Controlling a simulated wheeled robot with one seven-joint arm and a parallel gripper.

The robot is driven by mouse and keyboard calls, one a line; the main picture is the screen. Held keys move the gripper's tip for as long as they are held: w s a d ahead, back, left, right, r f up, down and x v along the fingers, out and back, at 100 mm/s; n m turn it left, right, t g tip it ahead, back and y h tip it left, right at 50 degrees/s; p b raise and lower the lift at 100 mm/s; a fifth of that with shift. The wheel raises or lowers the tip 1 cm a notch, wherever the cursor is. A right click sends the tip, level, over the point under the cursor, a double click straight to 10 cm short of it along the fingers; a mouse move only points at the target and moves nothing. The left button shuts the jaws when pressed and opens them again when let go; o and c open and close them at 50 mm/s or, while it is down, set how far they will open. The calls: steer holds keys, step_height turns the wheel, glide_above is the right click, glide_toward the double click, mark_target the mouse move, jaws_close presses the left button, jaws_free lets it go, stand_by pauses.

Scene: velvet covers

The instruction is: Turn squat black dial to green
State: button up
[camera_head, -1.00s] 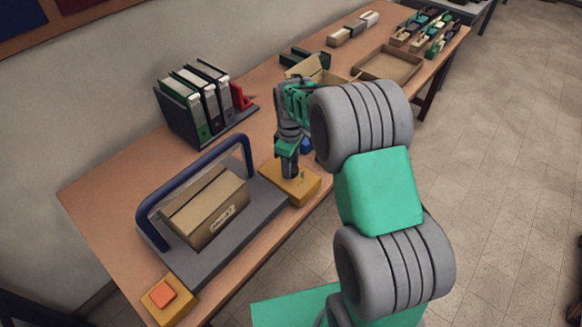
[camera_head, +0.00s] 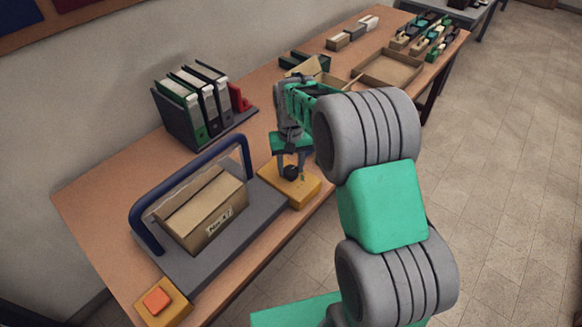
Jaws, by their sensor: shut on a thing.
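The squat black dial (camera_head: 291,172) sits on top of a yellow-orange box (camera_head: 304,193) near the table's front edge. My gripper (camera_head: 291,171) comes down from above, with one finger on each side of the dial, and is shut on it. The dial's far side and any green mark around it are hidden or too small to make out.
A grey platform with a blue arch (camera_head: 140,224) and a cardboard box (camera_head: 203,208) stands to the left. An orange button (camera_head: 157,300) is on a yellow box at the front left. Binders (camera_head: 196,98) stand behind. An open tray (camera_head: 388,67) lies farther back.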

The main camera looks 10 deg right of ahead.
mark_target(291, 169)
steer(key=m, duration=0.4)
steer(key=shift+w+d+r+m+b, duration=0.1)
steer(key=shift+w+m+b, duration=0.05)
steer(key=shift+m+b, duration=0.2)
steer(key=m, duration=0.4)
steer(key=shift+r, duration=0.1)
steer(key=o, duration=1.1)
steer(key=shift+c, duration=0.2)
steer(key=o, duration=0.3)
steer(key=shift+o, duration=0.2)
steer(key=shift+b, duration=0.3)
step_height(291, 169, up, 7)
steer(key=shift+f+b, duration=0.2)
steer(key=shift+b, duration=0.25)
steer(key=shift+r, duration=0.5)
